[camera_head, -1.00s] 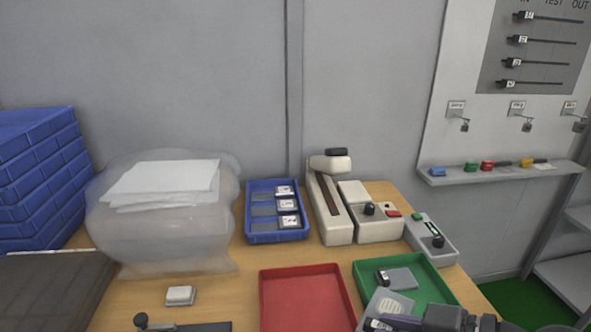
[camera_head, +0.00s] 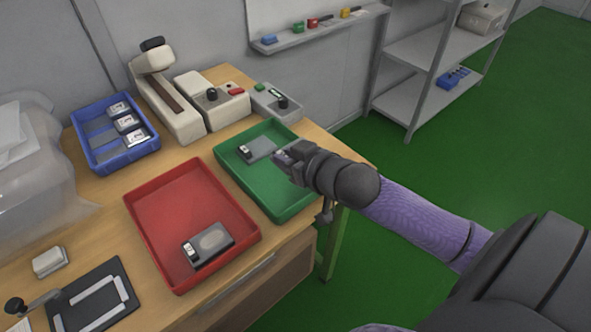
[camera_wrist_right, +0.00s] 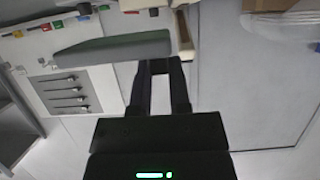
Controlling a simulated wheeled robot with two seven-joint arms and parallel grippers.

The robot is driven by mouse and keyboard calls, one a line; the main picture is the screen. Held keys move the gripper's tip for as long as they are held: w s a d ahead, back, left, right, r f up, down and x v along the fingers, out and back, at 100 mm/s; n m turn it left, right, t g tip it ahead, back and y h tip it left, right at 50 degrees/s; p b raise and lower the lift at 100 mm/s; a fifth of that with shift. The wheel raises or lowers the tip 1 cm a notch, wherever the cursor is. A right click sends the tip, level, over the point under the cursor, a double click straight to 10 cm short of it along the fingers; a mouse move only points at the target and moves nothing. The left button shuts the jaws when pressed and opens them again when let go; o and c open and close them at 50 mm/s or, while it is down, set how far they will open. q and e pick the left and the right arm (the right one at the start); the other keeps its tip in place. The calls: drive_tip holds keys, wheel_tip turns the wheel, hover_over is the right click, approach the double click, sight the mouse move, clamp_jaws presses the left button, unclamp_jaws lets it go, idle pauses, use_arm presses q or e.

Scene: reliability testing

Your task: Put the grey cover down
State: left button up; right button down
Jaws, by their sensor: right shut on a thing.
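My right gripper (camera_head: 279,156) is over the right part of the green tray (camera_head: 276,200), beside a flat grey piece with a black-and-white end (camera_head: 258,149) that lies in that tray. The gripper is shut on the grey cover, which is mostly hidden at the jaws in the head view. In the right wrist view the dark fingers (camera_wrist_right: 160,67) are close together, and the held cover cannot be made out clearly. A similar grey piece with a pale oval (camera_head: 213,242) lies in the red tray (camera_head: 160,212). My left gripper is out of view.
A blue bin (camera_head: 97,161) with several pieces stands at the back left, next to a cream device (camera_head: 178,117) and two small boxes. A black frame fixture (camera_head: 92,300) and a small white block (camera_head: 49,261) are at the front left. Green floor lies right of the table.

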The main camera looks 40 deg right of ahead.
sight(289, 200)
drive_tip(key=shift+f, duration=0.4)
wheel_tip(289, 200, down, 8)
drive_tip(key=b, duration=0.4)
drive_tip(key=shift+f, duration=0.5)
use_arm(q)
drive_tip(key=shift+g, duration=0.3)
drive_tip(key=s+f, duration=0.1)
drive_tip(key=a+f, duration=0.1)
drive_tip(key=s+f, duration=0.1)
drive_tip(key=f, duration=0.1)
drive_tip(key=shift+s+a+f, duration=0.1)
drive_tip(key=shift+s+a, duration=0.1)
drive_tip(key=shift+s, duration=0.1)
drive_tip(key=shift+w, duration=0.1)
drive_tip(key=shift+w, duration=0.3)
use_arm(e)
drive_tip(key=c, duration=0.6)
unclamp_jaws()
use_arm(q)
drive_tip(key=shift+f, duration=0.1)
